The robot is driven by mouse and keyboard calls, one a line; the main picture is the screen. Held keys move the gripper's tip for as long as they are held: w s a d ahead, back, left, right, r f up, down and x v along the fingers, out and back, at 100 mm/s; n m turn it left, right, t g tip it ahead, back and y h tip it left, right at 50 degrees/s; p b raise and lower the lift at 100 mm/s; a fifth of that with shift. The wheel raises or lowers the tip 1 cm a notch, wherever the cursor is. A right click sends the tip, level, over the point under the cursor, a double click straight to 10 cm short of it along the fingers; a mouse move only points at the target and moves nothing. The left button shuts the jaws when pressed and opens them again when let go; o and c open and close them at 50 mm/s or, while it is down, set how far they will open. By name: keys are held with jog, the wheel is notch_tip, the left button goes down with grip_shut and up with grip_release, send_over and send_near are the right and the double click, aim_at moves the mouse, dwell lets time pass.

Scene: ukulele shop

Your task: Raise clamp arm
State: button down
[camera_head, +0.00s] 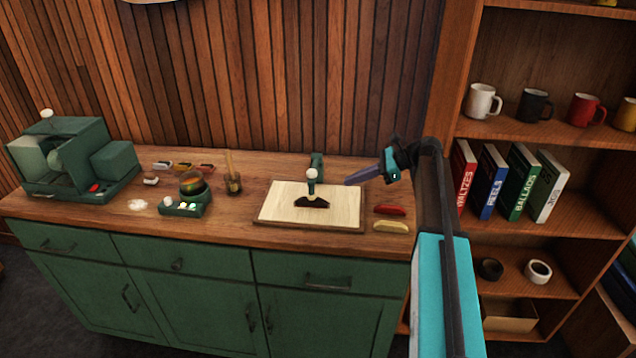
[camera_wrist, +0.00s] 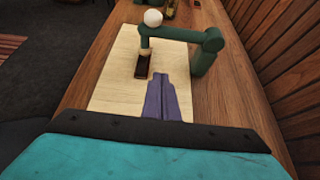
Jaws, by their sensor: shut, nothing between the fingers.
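The clamp arm is a green bar with a white ball knob at its end. It reaches over a pale wooden board (camera_head: 275,215) and shows clearly in the wrist view (camera_wrist: 180,34). Its green post (camera_wrist: 206,55) stands at the board's edge. The arm is down, its tip over a dark bridge piece (camera_head: 312,202) on the board, also visible in the wrist view (camera_wrist: 143,68). My gripper (camera_head: 350,181), with purple fingers, is shut and empty. It is right of the clamp, apart from it, above the board's right side. In the wrist view the fingertips (camera_wrist: 161,77) point toward the clamp.
Red (camera_head: 390,209) and cream (camera_head: 391,227) pieces lie right of the board. A cup with sticks (camera_head: 232,184) and a small green device (camera_head: 185,204) stand left. A large green machine (camera_head: 75,158) is far left. Shelves with mugs and books rise at right.

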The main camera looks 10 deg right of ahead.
aim_at(314, 173)
jog(key=shift+a, duration=0.2)
jog(key=shift+w+a+f, duration=0.2)
jog(key=shift+a+f, duration=0.1)
jog(key=shift+a, duration=0.3)
jog(key=p+x, duration=0.3)
jog(key=x, duration=0.6)
jog(key=shift+a+r, duration=0.1)
jog(key=shift+r, duration=0.05)
notch_tip(314, 173, up, 2)
jog(key=shift+a+r+p, duration=0.1)
jog(key=shift+r+p, duration=0.15)
jog(key=shift+p, duration=0.25)
jog(key=shift+a+r, duration=0.1)
jog(key=shift+r, duration=0.6)
